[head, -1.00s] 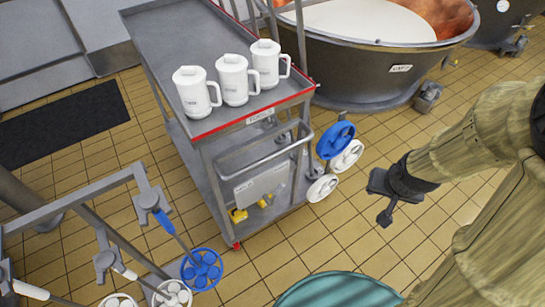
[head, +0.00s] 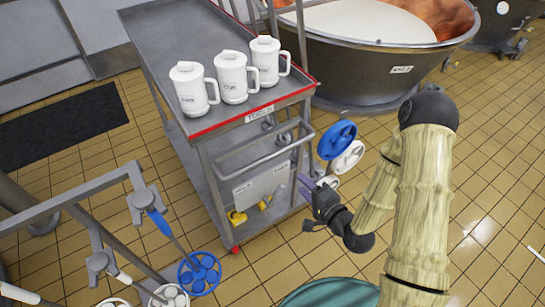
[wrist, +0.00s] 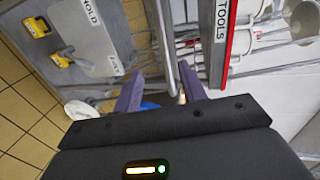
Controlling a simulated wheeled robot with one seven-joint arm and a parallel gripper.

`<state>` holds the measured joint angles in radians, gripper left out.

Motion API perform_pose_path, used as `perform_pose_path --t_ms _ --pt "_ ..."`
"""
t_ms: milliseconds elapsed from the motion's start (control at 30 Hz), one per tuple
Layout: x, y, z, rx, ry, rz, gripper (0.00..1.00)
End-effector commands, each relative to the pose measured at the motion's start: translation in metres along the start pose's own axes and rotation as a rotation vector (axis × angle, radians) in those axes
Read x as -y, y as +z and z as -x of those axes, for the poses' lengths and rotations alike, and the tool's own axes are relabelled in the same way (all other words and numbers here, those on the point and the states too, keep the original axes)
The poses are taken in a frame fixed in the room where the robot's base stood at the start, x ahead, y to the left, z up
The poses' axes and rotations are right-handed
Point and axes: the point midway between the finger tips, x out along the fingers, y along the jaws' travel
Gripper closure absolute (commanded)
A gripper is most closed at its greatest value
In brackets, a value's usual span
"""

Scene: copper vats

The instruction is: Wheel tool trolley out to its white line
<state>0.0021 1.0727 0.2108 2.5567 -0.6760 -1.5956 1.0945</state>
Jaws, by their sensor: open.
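The tool trolley (head: 165,35) is a grey metal cart with a red front edge and a TOOLS label (head: 260,115). Its bar handle (head: 262,158) juts from the near end. My gripper (head: 304,186) is open beside the handle's right end, its purple fingers pointing toward the trolley. In the wrist view the handle bar (wrist: 164,45) runs between or just beyond my open fingers (wrist: 160,78); I cannot tell which, nor whether they touch. A short white strip (head: 537,254) lies on the floor at the far right; I cannot tell whether it is the trolley's line.
Three white mugs (head: 232,77) stand on the trolley's top. A copper vat (head: 375,60) stands behind. A teal drum (head: 330,293) is in front. Right floor is open.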

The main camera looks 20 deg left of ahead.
Motion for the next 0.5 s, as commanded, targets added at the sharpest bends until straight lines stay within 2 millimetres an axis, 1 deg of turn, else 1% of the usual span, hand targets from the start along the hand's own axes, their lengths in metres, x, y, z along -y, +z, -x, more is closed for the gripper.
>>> perform_pose_path --t_ms 100,367,500 --pt "0.0011 0.0021 0.0 0.0 -0.024 -0.03 0.58" --pt "0.0012 0.0016 -0.0002 -0.001 -0.023 -0.027 0.58" --pt "-0.0003 0.0013 -0.004 -0.001 -0.023 -0.023 0.58"
